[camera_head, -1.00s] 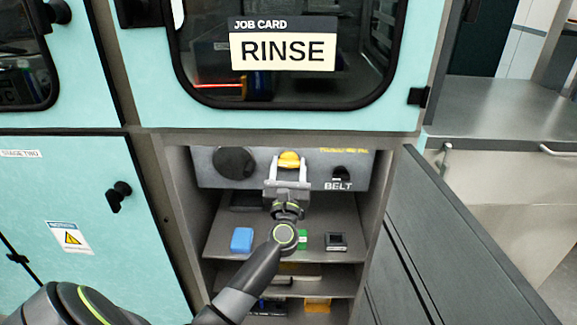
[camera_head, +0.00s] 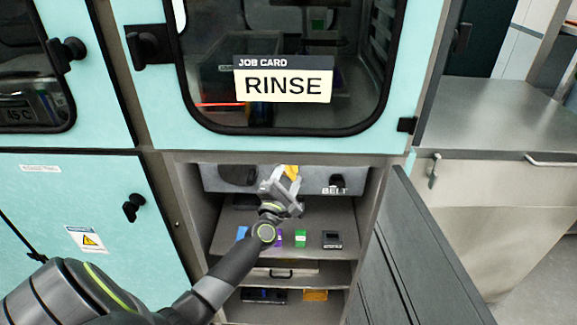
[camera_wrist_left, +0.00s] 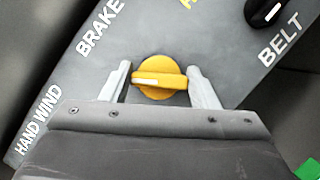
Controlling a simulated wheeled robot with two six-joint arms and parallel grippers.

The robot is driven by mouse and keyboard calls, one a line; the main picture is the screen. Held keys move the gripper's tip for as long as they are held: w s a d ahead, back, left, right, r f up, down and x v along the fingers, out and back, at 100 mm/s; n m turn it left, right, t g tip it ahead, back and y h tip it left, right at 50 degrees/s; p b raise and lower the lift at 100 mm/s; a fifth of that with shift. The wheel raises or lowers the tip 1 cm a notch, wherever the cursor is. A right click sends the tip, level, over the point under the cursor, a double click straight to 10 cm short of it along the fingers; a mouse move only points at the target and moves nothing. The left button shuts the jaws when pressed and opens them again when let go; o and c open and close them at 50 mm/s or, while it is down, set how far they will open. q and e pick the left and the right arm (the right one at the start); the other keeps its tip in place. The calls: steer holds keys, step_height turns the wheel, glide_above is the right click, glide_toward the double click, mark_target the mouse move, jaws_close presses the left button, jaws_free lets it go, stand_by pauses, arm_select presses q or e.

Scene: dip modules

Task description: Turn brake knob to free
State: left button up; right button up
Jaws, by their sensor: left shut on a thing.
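The yellow brake knob (camera_head: 292,171) is on the grey panel (camera_wrist_left: 62,108) inside the open lower compartment. My left gripper (camera_head: 283,177) is shut on it and tilted, partly hiding it in the head view. In the left wrist view the knob (camera_wrist_left: 158,76) sits between the two fingers, one at each end of its bar, with a white line along the bar. The BRAKE lettering lies to its upper left, turned at an angle to the gripper. A free marking cannot be made out. My right gripper is not in view.
A black knob (camera_head: 337,182) is above the BELT lettering, right of the yellow knob. The shelf below holds a green block (camera_head: 300,239), a black box (camera_head: 332,240) and a partly hidden blue block (camera_head: 242,233). An open grey door (camera_head: 425,250) stands at right.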

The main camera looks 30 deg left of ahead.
arm_select(q)
steer(key=m+p, duration=0.2)
steer(key=p, duration=0.1)
steer(key=m+g+h+p, duration=0.1)
steer(key=m+p, duration=0.2)
steer(key=shift+r+h+p, duration=0.2)
steer(key=shift+h+p, duration=0.1)
steer(key=shift+f+m+g+p, duration=0.25)
steer(key=shift+m+g+p, duration=0.35)
steer(key=shift+m+p, duration=0.65)
steer(key=o, duration=1)
steer(key=s+d, duration=0.1)
steer(key=s, duration=0.4)
steer(key=s+d, duration=0.1)
steer(key=s, duration=1.1)
steer(key=shift+s+d, duration=0.1)
steer(key=shift+d, duration=0.3)
